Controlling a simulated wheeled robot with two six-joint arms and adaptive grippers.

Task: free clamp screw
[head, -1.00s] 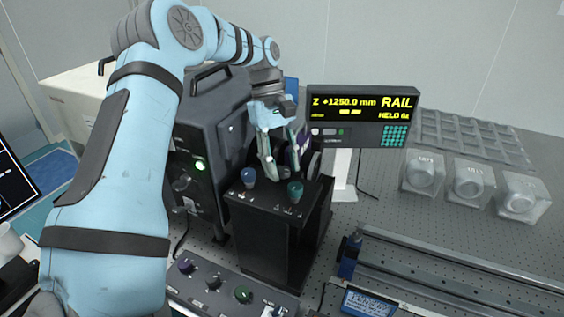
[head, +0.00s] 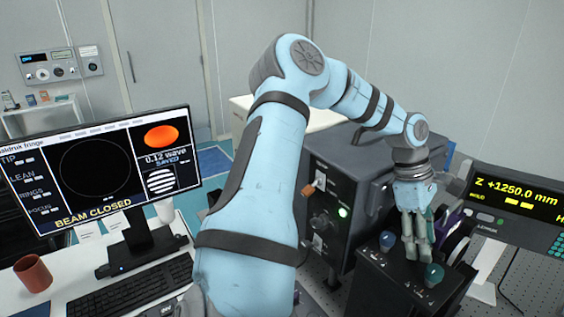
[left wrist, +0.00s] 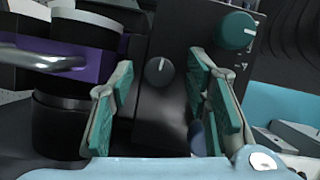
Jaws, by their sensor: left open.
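A black box (head: 380,292) stands under my left gripper (head: 418,252). On its top are a blue knob (head: 387,240) and a teal knob (head: 433,274), one on each side of the fingers. In the left wrist view my left gripper (left wrist: 160,105) is open and empty. Between its teal-padded fingers shows a small dark knob (left wrist: 158,71) with a pale line, apart from both pads. The teal knob also shows there (left wrist: 236,30), and a blue one (left wrist: 196,140) is partly hidden behind a finger. No label tells which is the clamp screw. My right gripper is not in view.
A dark cabinet (head: 318,172) with a lit green lamp stands behind the box. A readout (head: 515,205) is at the right. A purple part (left wrist: 95,62) and silver bar (left wrist: 45,61) lie close left of the fingers. A monitor (head: 100,170) reads BEAM CLOSED.

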